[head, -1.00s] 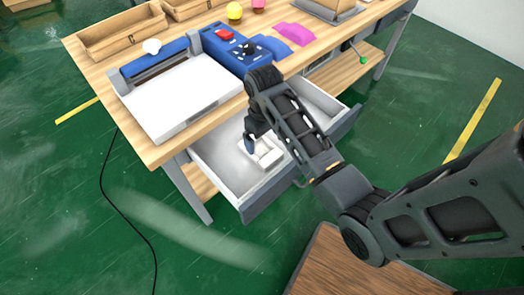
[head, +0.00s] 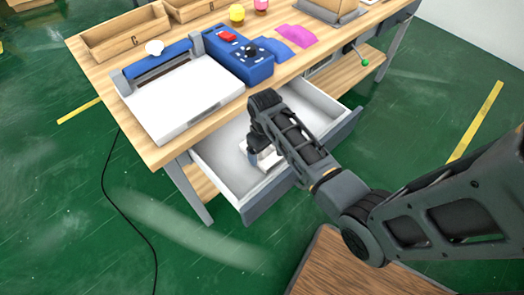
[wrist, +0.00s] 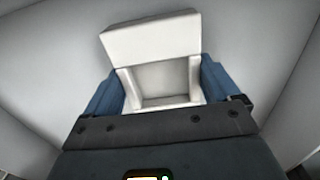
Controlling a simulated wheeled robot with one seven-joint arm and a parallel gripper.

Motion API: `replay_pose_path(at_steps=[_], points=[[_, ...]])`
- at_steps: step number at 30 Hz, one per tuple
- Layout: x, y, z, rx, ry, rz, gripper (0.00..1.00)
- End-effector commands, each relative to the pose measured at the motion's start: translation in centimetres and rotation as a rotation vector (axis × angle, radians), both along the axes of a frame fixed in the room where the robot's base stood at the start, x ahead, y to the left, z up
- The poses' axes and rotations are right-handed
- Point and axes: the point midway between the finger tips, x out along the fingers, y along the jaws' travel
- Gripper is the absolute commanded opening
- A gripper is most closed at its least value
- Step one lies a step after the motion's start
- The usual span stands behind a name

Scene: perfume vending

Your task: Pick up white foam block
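The white foam block (wrist: 150,42) is a pale piece with a recessed middle and raised walls. It lies in the open drawer under the table; in the head view the foam block (head: 268,159) is partly hidden by my gripper. My gripper (head: 256,156) points down into the drawer at the block. In the wrist view my gripper (wrist: 162,88) has its two blue fingers apart, one on each side of the block. I see no clear squeeze on the block, and any contact with its sides is hard to make out.
The white-grey drawer (head: 223,160) is pulled out, its walls close around my gripper. Above it the wooden table (head: 158,152) holds a white flat machine (head: 180,98), a blue control box (head: 240,62) and wooden trays (head: 125,35).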

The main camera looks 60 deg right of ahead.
Motion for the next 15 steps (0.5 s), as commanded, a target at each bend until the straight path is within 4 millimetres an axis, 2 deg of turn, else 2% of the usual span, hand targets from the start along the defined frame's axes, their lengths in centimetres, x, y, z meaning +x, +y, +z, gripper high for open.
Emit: replay_pose_path(at_steps=[1, 7, 15], points=[[-0.01, 0.00, 0.00, 0.000, 0.000, 0.000, 0.78], [-0.02, 0.02, 0.00, 0.000, 0.000, 0.000, 0.60], [0.00, 0.01, 0.16, 0.000, 0.000, 0.000, 0.60]])
